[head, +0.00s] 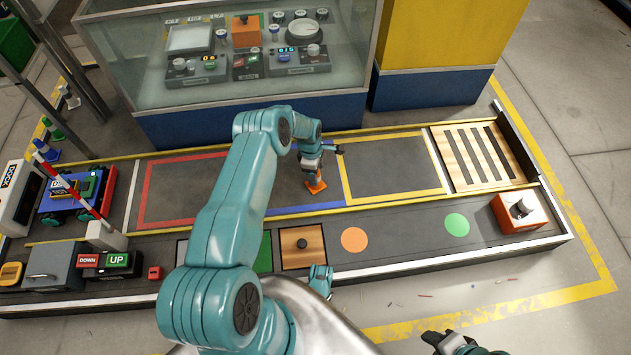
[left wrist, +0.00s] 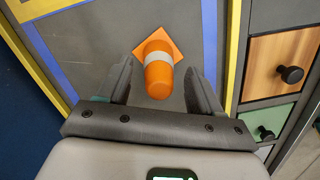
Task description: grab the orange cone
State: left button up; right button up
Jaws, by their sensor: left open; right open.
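The orange cone (head: 316,187) with a white band stands on the dark bench top by a blue line, below my left gripper (head: 317,165). In the left wrist view the cone (left wrist: 158,78) appears upright, its tip toward the camera, between the two spread fingers of my left gripper (left wrist: 161,72). The fingers show a gap on either side of the cone. The gripper partly hides the cone's top in the head view. My right gripper (head: 455,343) is at the bottom right, away from the cone, open and partly cut off.
A wooden drawer front with a black knob (head: 302,244) lies in front of the cone. A slatted wooden panel (head: 478,157) and an orange-and-white box (head: 519,210) are to the right. A glass cabinet (head: 230,60) stands behind. The yellow-outlined area (head: 392,165) is clear.

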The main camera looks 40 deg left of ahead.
pick_arm(q)
jog(key=shift+r, duration=0.1)
grip_shut()
